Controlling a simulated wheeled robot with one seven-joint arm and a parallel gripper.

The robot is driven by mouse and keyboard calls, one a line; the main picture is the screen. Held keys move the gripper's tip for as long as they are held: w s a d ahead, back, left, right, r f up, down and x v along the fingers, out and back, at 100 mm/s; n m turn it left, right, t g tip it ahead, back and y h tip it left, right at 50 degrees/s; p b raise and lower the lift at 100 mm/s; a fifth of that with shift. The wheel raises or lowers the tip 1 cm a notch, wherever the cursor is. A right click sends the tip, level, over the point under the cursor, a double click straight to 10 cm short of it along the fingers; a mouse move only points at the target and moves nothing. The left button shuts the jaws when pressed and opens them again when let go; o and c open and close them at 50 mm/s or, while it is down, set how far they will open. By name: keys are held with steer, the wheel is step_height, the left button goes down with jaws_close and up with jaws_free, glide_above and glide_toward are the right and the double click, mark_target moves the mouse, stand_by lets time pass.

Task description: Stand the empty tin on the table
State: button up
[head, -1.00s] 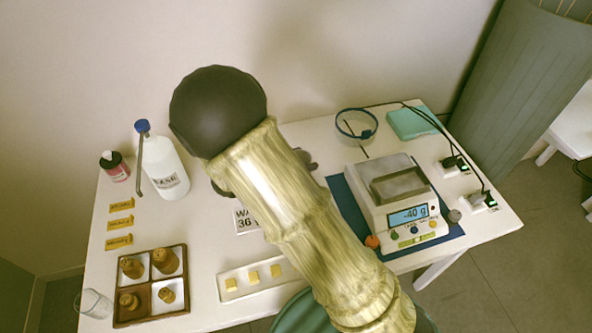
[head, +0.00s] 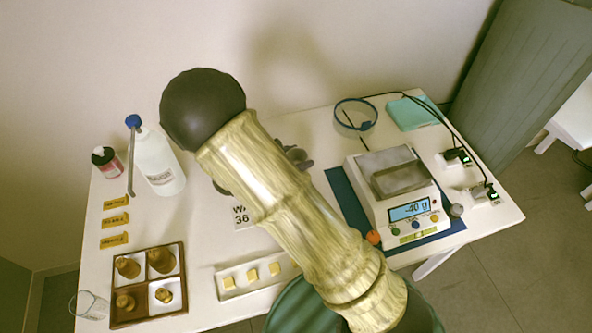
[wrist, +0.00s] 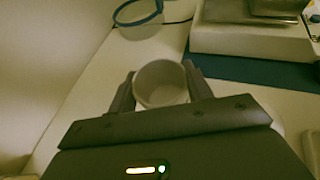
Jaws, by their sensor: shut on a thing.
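My gripper (wrist: 162,92) is shut on a pale, round, open-topped tin (wrist: 161,84), with one dark finger on each side of it. The tin looks upright and its visible inside looks empty. Whether its base touches the table cannot be told. In the head view my arm covers the tin, and only part of my gripper (head: 298,158) shows past it. The white table (head: 205,225) lies below.
A scale (head: 397,190) reading -40 g stands on a blue mat at right. At left are a white bottle (head: 160,165), a compartment box (head: 148,247) and a glass (head: 90,305). A tray with yellow cubes (head: 228,283) lies in front.

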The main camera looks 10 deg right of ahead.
steer(key=shift+f, duration=0.55)
steer(key=shift+f, duration=0.1)
steer(key=shift+f, duration=1.8)
steer(key=shift+f, duration=0.15)
steer(key=o, duration=1)
steer(key=shift+c, duration=0.2)
